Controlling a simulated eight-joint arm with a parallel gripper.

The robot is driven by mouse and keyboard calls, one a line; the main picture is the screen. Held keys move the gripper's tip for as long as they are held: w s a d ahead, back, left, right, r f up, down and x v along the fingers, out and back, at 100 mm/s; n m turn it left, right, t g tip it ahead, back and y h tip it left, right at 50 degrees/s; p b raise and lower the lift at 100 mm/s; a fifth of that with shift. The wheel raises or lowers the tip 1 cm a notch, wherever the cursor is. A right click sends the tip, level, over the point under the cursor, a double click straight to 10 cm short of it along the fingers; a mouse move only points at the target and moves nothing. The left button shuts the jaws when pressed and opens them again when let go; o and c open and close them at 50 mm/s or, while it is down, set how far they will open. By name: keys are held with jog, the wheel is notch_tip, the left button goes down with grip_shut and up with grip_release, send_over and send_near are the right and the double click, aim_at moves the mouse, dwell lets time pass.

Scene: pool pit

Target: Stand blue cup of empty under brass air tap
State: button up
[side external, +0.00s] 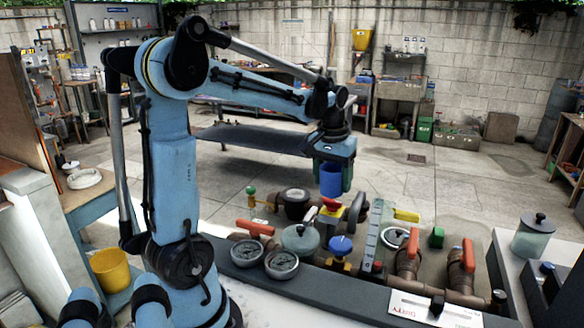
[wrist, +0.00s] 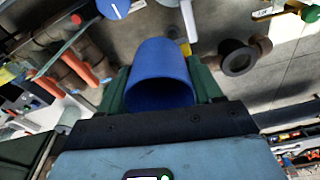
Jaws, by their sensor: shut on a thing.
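The blue cup (side external: 330,178) is held between the green fingers of my gripper (side external: 334,188), above the pipes and valves of the pit. In the wrist view the blue cup (wrist: 162,62) fills the space between the two fingers (wrist: 160,85), its open mouth towards the camera. The cup looks about upright in the side view, and its inside is dark. I cannot tell for sure which fitting is the brass air tap. A small tap with a green knob (side external: 251,190) stands left of the cup, at the back of the pit.
Below the cup are a red-and-yellow knob (side external: 332,205), a blue-topped valve (side external: 340,245) and a grey wheel (side external: 356,212). Two gauges (side external: 281,263) sit at the front. Red-handled valves (side external: 468,255) stand to the right. A lidded jar (side external: 534,236) is at far right.

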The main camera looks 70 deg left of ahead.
jog(key=s+d+r+m, duration=0.1)
jog(key=d+r+m, duration=0.1)
jog(key=d, duration=0.7)
jog(key=d+r+m, duration=0.2)
jog(key=d+m, duration=0.3)
jog(key=d, duration=0.4)
jog(key=shift+s+d+h, duration=0.25)
jog(key=shift+s+h, duration=0.1)
jog(key=shift+h, duration=0.05)
jog(key=s+d+f+m+h, duration=0.1)
jog(key=s+d+f+m, duration=0.1)
jog(key=s+d+m, duration=0.35)
jog(key=s+d+f+m, duration=0.2)
jog(key=d+m, duration=0.4)
jog(key=d, duration=0.2)
jog(key=s+d+f+m+g, duration=0.1)
jog(key=s+d+f+m, duration=0.2)
jog(key=s+m, duration=0.35)
jog(key=s+d+f+m+g, duration=0.1)
jog(key=s+d+f+m, duration=0.25)
jog(key=s+m, duration=0.3)
jog(key=shift+s+d+f, duration=0.1)
jog(key=shift+f, duration=1.5)
jog(key=shift+s+f, duration=0.1)
jog(key=shift+f, duration=1.45)
jog(key=shift+f, duration=0.15)
